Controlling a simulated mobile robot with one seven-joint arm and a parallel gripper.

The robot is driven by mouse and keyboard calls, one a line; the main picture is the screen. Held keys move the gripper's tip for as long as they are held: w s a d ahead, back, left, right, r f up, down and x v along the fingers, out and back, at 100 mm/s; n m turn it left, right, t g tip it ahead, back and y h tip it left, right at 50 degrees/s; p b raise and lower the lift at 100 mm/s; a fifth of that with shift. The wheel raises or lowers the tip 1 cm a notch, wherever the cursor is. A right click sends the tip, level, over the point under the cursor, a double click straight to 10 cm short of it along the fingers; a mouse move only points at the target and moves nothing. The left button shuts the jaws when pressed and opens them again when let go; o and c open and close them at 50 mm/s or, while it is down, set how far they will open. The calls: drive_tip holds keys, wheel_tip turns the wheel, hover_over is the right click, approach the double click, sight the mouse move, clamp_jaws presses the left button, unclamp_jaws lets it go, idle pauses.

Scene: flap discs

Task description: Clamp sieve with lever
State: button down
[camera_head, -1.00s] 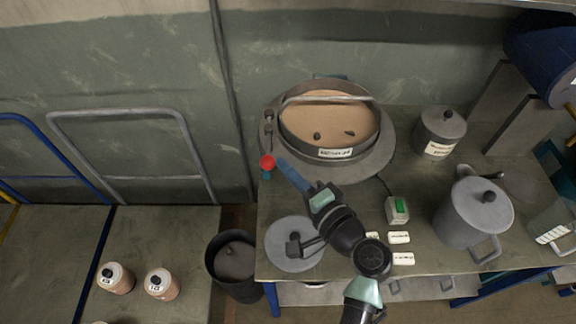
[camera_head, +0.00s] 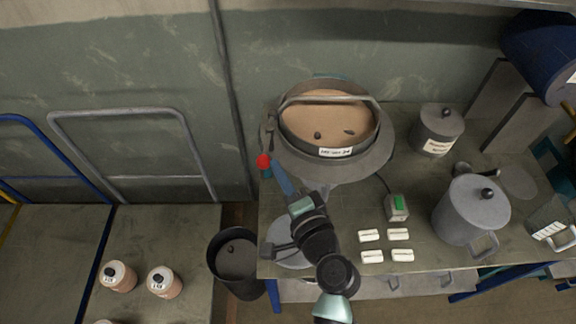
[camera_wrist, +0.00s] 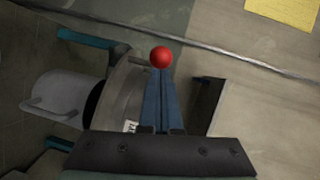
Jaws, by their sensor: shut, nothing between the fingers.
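The round sieve (camera_head: 330,110) sits on a wide grey round base (camera_head: 375,160) at the back left of the bench, with brown material inside and a curved bar over it. The clamp lever's red ball knob (camera_head: 263,161) is at the left front of the base; its dark arm is partly visible. My gripper (camera_head: 272,170) has its blue fingers shut and empty, with the tips close beside the knob. In the wrist view, the red knob (camera_wrist: 161,57) appears just beyond the shut fingertips (camera_wrist: 160,78); I cannot tell if they touch.
A grey disc-shaped lid (camera_head: 285,243) lies under my arm. A green-switch box (camera_head: 397,207), several white labels (camera_head: 370,236), a large pot (camera_head: 470,212) and a smaller pot (camera_head: 437,130) stand to the right. A dark bin (camera_head: 235,258) stands left of the bench.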

drive_tip(key=shift+s+a+r+m+t+h+p, duration=0.1)
drive_tip(key=shift+a+m+t+h+p, duration=0.2)
drive_tip(key=shift+a+m+h, duration=0.45)
drive_tip(key=w+a+p, duration=0.1)
drive_tip(key=w+a, duration=0.2)
drive_tip(key=a, duration=0.5)
drive_tip(key=shift+w+a+p, duration=0.15)
drive_tip(key=shift+a+p, duration=0.2)
